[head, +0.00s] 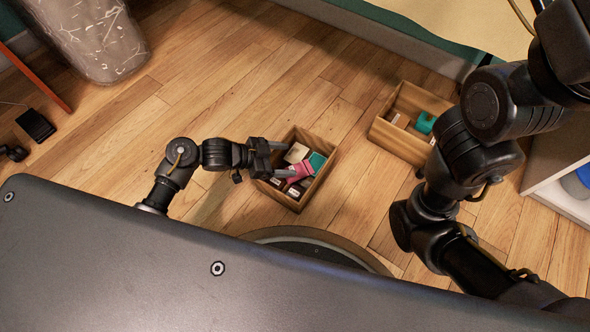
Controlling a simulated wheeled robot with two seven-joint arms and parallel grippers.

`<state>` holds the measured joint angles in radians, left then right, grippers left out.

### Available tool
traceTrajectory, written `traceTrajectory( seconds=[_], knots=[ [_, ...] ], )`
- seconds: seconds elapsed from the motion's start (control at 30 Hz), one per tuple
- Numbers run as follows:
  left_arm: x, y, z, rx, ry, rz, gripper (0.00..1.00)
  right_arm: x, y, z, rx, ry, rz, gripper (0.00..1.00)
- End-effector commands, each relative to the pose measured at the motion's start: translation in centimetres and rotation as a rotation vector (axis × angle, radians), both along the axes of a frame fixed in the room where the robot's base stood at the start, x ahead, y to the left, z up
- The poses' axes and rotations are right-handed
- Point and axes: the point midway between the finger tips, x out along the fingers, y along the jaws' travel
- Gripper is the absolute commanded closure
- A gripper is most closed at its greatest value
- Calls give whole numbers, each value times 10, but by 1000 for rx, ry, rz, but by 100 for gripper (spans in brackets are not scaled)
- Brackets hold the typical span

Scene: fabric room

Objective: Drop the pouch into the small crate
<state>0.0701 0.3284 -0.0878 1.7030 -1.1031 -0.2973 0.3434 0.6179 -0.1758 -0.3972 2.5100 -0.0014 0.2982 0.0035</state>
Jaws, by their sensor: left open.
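A wooden crate (322,178) stands on the floor near the centre. A small pink item (300,171), which looks like the pouch, lies in it among other small things. My left gripper (286,160) is open over the crate's left side, its fingers pointing right toward the pink item. I cannot tell whether they touch it. A second wooden crate (378,133) stands further right and back. The picture does not make clear which crate is the small one.
The near crate also holds a beige box (297,153), a teal item (317,161) and dark boxes. A green-teal item (425,122) sits in the far crate. A grey patterned cylinder (95,38) stands at the top left. Wooden floor between the crates is clear.

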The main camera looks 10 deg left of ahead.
Motion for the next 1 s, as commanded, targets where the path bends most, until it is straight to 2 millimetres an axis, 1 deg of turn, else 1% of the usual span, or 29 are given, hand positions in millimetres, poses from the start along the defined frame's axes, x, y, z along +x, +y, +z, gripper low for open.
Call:
traceTrajectory(
  seconds=[0.03, 0.1, 0.3, 0.4, 0.53, 0.7, 1.0],
  knots=[
    [-5, 9, 12, 5, 2, 1, 26, 0, 1, 14, -2, 0, 0, 52],
    [-11, 20, 19, 4, 2, 0, 26, 0, 2, 24, -7, -1, 0, 52],
    [-27, 49, 36, 3, 1, 1, 26, -1, 4, 47, -16, -5, -1, 52],
    [-33, 59, 41, 2, 1, 1, 26, -4, 4, 54, -17, -19, 0, 52],
    [-37, 67, 44, 1, 0, 0, 26, -1, 5, 50, -29, -10, -9, 52],
    [-38, 70, 45, -1, 0, 0, 26, 4, 5, 41, -39, 12, -15, 52],
    [-38, 69, 44, -1, -1, 1, 26, 3, 5, 43, -35, 6, -11, 52]
  ],
)
